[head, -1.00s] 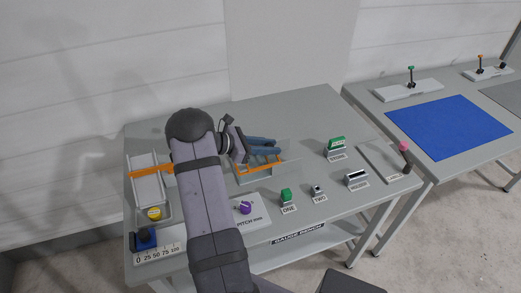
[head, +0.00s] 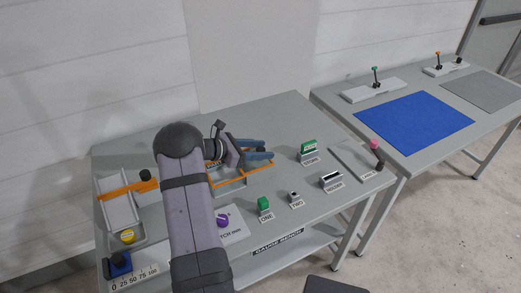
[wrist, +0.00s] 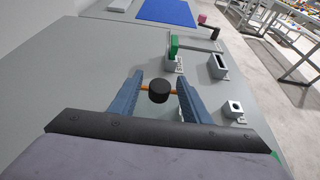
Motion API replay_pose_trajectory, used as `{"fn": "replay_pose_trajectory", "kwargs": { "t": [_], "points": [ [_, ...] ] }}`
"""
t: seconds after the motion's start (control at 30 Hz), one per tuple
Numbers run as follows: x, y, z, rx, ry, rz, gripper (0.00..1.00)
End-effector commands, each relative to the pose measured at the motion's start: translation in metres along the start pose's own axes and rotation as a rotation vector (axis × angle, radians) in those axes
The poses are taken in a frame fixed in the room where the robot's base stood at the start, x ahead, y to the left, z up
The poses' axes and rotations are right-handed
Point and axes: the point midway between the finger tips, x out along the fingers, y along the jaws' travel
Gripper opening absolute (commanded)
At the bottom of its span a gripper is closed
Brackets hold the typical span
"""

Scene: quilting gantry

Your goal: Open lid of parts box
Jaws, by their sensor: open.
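The parts box appears to be the low clear-sided box with an orange rim (head: 240,180) on the grey bench, partly hidden behind my arm; its lid is hard to make out. My gripper (head: 266,150) is over its right, far part, with blue fingers pointing right. In the wrist view my gripper (wrist: 158,95) is open, one finger on each side of a black knob (wrist: 158,92). A short orange bar shows on both sides of the knob. A gap shows at each finger, and I cannot tell how level the fingertips are with the knob.
A tray with an orange bar (head: 120,191) and a yellow disc (head: 127,237) stands at left. A green block (head: 264,203), small labelled holders (head: 331,180) and a purple knob (head: 222,220) are at front and right. A blue mat (head: 414,122) lies on the other table.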

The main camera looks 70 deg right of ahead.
Motion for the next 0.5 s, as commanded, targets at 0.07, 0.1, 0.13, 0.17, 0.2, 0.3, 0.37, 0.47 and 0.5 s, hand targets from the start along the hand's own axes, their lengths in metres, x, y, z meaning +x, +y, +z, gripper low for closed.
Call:
{"fn": "replay_pose_trajectory", "kwargs": {
  "t": [0.07,0.1,0.13,0.17,0.2,0.3,0.37,0.47,0.5],
  "points": [
    [-0.002,0.0,0.0,0.0,0.0,0.0,0.43],
    [-0.004,0.0,-0.001,0.0,0.0,0.001,0.43],
    [-0.005,0.0,-0.001,0.0,0.0,0.001,0.43],
    [-0.008,0.001,-0.001,-0.001,-0.001,0.001,0.43],
    [-0.011,0.001,-0.001,-0.001,-0.001,0.002,0.43],
    [-0.024,0.001,-0.002,0.001,0.0,0.004,0.43],
    [-0.032,0.001,-0.002,0.001,-0.001,0.003,0.43],
    [-0.046,0.001,-0.002,0.001,0.0,0.003,0.43],
    [-0.052,0.001,-0.002,0.0,0.0,0.003,0.43]
  ]
}}
